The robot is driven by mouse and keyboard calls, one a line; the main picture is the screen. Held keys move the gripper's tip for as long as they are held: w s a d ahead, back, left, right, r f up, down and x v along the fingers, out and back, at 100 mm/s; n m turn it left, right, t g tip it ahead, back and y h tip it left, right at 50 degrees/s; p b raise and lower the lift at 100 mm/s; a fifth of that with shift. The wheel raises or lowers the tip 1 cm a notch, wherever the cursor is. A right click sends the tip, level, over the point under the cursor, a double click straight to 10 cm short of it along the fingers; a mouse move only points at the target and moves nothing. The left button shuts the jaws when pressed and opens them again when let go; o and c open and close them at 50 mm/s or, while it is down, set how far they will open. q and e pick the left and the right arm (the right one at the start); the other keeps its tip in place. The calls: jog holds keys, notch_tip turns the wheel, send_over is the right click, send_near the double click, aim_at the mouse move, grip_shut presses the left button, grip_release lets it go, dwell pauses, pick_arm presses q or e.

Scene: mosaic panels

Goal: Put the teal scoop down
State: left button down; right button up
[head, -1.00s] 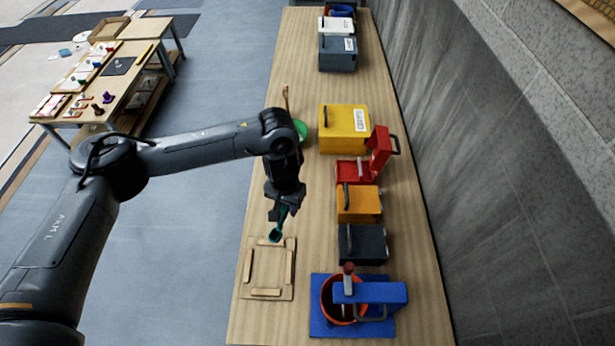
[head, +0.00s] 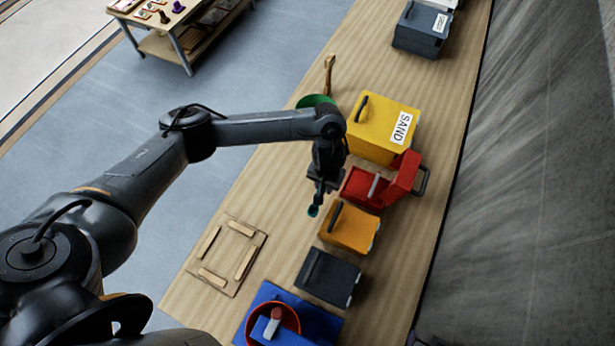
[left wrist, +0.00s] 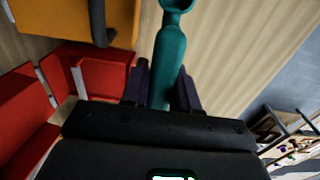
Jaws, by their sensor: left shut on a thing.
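My left gripper (head: 325,182) points down over the wooden table, left of the open red box and the orange box. It is shut on the teal scoop (head: 313,211), whose bowl end shows below the fingers. In the left wrist view the scoop's teal handle (left wrist: 171,62) sits between the dark fingers (left wrist: 162,88), with its round end at the top edge. The scoop appears to be above the tabletop; its exact height is unclear. My right gripper is not in view.
A yellow box (head: 372,128) labelled SAND, an open red box (head: 366,188), an orange box (head: 350,230) and a dark box (head: 327,277) line the right side. A green bowl (head: 312,101) stands behind my arm. A wooden frame panel (head: 209,278) lies at front left. Bare table (head: 262,205) lies between.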

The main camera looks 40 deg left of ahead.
pick_arm(q)
jog(key=shift+s+f, duration=0.55)
jog(key=shift+s, duration=0.1)
jog(key=b, duration=0.5)
send_over(305, 179)
notch_tip(305, 179, down, 7)
jog(key=shift+s+f, duration=0.15)
jog(key=shift+f, duration=2.05)
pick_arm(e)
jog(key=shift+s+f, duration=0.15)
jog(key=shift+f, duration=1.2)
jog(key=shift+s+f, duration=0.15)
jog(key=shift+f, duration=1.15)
pick_arm(q)
jog(key=shift+f, duration=0.15)
jog(key=c, duration=0.8)
grip_release()
jog(key=shift+c, duration=0.2)
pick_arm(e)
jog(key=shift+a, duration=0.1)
